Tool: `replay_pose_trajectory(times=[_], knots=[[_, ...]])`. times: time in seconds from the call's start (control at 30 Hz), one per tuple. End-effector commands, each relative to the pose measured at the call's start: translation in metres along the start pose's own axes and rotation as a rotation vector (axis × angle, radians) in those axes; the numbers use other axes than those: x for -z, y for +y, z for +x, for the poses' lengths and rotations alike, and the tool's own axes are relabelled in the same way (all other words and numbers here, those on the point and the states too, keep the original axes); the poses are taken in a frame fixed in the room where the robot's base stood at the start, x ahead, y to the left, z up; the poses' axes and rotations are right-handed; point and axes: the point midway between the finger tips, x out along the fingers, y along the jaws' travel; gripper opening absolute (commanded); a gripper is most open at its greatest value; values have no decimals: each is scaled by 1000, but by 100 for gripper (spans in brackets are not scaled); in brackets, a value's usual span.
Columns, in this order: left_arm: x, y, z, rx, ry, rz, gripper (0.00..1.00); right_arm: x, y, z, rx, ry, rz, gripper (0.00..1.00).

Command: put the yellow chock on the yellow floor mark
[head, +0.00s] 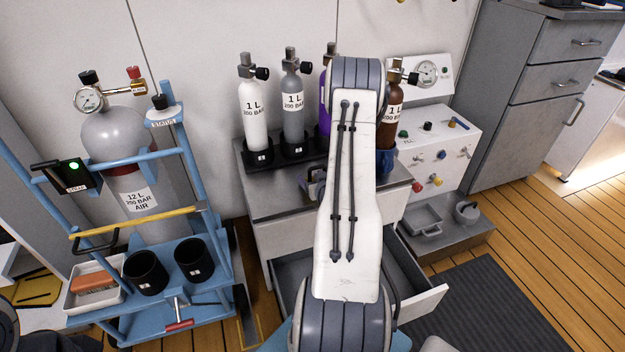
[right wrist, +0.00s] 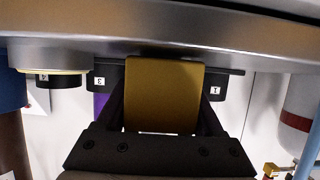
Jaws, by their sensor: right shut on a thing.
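The yellow chock (right wrist: 165,95) shows in the right wrist view as a plain yellow block between the dark fingers of my right gripper (right wrist: 163,78). The gripper is shut on it. A thin yellow line on the floor (head: 258,325), right of the blue cart, may be part of the yellow floor mark; the rest is hidden or out of frame. My left gripper is not in view.
A blue cart (head: 187,215) with a large grey cylinder (head: 118,172) stands at left. A grey cabinet (head: 268,187) carries small cylinders in black holders, and its drawer (head: 425,300) is open. A dark mat (head: 490,305) lies at right; the wooden floor (head: 575,240) beyond is clear.

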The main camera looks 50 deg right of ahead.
Motion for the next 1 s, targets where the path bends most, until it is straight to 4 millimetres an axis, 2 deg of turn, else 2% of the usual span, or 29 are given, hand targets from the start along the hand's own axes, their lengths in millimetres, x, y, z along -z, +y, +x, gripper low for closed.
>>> replay_pose_trajectory(times=[0.27, 0.5, 0.7, 1.0], knots=[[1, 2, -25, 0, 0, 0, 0, 43, 0, -17, 0, 6, -2, 0], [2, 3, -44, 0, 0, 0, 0, 57, 48, -57, -8, 3, 1, 0], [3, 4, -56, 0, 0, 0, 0, 68, 78, -84, -6, 4, 1, 0], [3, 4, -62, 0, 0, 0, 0, 74, 97, -100, -2, 3, 0, 0]])
